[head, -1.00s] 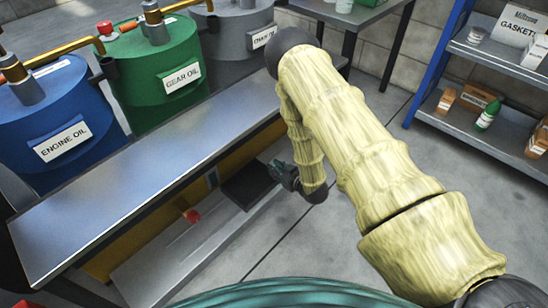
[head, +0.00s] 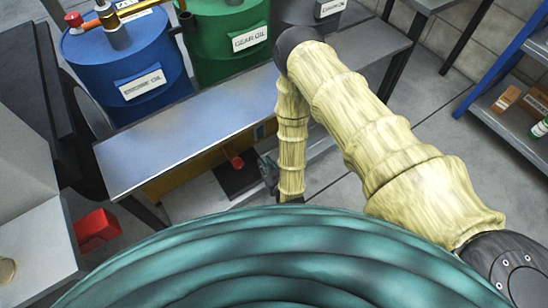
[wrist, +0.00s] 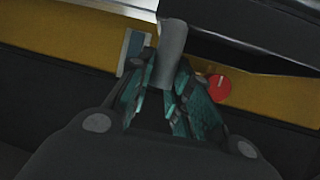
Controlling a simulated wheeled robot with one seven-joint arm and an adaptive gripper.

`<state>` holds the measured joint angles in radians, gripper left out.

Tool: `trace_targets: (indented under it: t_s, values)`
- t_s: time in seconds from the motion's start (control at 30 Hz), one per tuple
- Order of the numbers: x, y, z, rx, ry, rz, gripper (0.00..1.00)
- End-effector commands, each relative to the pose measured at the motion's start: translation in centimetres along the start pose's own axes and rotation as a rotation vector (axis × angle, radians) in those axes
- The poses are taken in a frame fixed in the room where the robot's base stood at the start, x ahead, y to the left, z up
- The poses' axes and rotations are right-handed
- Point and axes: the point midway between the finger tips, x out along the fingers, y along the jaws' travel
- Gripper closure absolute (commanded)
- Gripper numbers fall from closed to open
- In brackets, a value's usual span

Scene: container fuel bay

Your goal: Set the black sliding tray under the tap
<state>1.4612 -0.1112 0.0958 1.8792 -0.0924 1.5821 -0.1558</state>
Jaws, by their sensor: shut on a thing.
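The black sliding tray (head: 228,183) lies low in front of the yellow cabinet (head: 182,174). In the head view the red tap (head: 236,162) shows over the tray's area; I cannot tell the exact height gap. My gripper (head: 268,172) is at the tray's right side, partly hidden by my arm. In the wrist view my gripper's teal fingers (wrist: 165,95) are closed around a grey post (wrist: 171,50), which looks like the tray's handle. A dark slab with a pale edge (wrist: 245,45), likely the tray, shows beside it. The tap's red end (wrist: 217,87) is just right of the fingers.
A grey bench top (head: 200,133) overhangs the tray. A blue engine oil drum (head: 125,65) and a green gear oil drum (head: 232,35) stand behind it. A red box (head: 96,229) is at lower left. Open floor (head: 345,200) lies to the right, before the blue-framed shelves (head: 500,95).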

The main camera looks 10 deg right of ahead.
Motion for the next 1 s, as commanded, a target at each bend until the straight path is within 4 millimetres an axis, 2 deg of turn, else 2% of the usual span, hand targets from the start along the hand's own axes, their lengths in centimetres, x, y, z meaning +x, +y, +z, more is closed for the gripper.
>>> trace_targets:
  t_s: [0.47,0.5,0.6,1.0]
  values:
    - [-0.32,-0.97,0.33,0.001,-0.007,-0.004,1.0]
    - [-0.32,-1.02,0.33,0.001,-0.007,-0.005,0.75]
    - [-0.28,-0.95,0.29,0.001,-0.006,-0.004,0.57]
    - [-0.54,-0.68,0.18,0.0,-0.003,0.0,0.57]
